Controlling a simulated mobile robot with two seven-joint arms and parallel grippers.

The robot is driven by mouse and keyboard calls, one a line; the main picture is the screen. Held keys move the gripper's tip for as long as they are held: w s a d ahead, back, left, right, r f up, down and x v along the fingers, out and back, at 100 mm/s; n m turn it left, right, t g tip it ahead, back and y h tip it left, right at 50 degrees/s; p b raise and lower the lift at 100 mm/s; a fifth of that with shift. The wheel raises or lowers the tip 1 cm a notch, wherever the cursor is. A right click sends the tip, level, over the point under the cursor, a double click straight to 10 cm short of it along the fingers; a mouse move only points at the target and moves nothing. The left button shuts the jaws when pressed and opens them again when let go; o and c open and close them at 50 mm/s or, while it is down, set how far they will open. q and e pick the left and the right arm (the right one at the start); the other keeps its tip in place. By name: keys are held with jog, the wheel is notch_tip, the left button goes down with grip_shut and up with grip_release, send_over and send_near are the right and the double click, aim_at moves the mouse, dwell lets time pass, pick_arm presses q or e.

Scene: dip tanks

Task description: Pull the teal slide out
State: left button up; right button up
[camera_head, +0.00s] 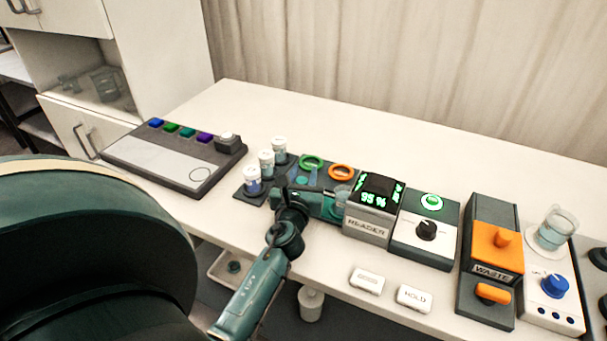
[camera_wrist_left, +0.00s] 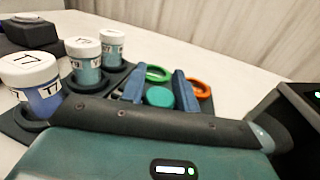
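My left gripper (camera_head: 306,180) is over the dark rack beside the reader, its fingers pointing away from me. In the left wrist view its two blue fingers (camera_wrist_left: 158,86) stand apart, with a teal round piece (camera_wrist_left: 159,97) showing between them. It could be the top of the teal slide, but the slide's body is hidden. I see no clear grip on it. A green ring (camera_head: 311,162) and an orange ring (camera_head: 341,172) lie just beyond the fingers. They also show in the left wrist view, green (camera_wrist_left: 155,72) and orange (camera_wrist_left: 198,88). My right gripper is not in view.
Several white-capped jars (camera_head: 253,181) stand close left of the gripper. The reader (camera_head: 367,228), showing 95 %, stands close right. Farther right are a dial box (camera_head: 408,247), the orange waste unit (camera_head: 495,262) and a beaker (camera_head: 557,228). A board with coloured tabs (camera_head: 150,155) lies left. The table behind is clear.

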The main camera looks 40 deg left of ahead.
pick_arm(q)
grip_shut()
jog(key=a, duration=0.1)
jog(key=s+a, duration=0.1)
jog(key=a, duration=0.1)
jog(key=shift+a+p, duration=0.2)
jog(key=shift+p, duration=0.2)
jog(key=shift+o, duration=2.1)
grip_release()
